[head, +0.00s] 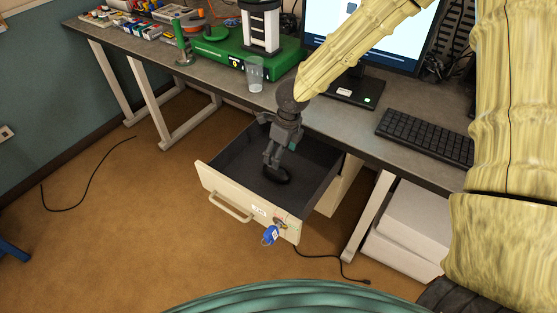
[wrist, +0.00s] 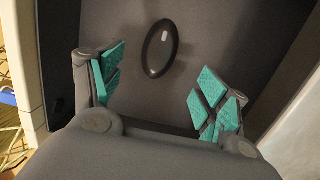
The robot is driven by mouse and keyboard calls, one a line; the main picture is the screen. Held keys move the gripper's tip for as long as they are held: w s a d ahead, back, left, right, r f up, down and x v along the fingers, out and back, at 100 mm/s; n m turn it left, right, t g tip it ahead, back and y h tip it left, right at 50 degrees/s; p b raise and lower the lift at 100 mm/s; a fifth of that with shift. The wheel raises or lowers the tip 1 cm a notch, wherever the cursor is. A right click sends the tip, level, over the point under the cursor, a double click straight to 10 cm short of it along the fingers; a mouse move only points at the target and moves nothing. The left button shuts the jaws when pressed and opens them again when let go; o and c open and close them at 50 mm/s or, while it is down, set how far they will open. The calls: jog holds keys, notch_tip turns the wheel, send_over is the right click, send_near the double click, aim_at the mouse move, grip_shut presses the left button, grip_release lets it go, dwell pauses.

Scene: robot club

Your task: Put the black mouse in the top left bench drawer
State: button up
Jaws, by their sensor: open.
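The black mouse (wrist: 160,48) lies on the dark floor of the open bench drawer (head: 229,204). In the head view the mouse (head: 276,176) shows just below my gripper (head: 272,160). In the wrist view my gripper (wrist: 165,95) has its teal-padded fingers spread wide apart. The mouse is beyond the fingertips, with nothing between the pads. The drawer has a cream front with a handle, a small label, and a lock with a blue key tag (head: 270,235). It is pulled well out under the bench.
The bench (head: 300,112) above holds a clear glass (head: 255,74), a green 3D printer (head: 262,52), a monitor (head: 375,30) and a keyboard (head: 425,136). A cable (head: 328,256) lies on the floor by the drawer. The brown floor left of the drawer is mostly clear.

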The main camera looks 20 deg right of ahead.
jog(key=shift+s+d+r, duration=0.1)
jog(key=shift+r, duration=0.95)
jog(key=shift+c, duration=0.4)
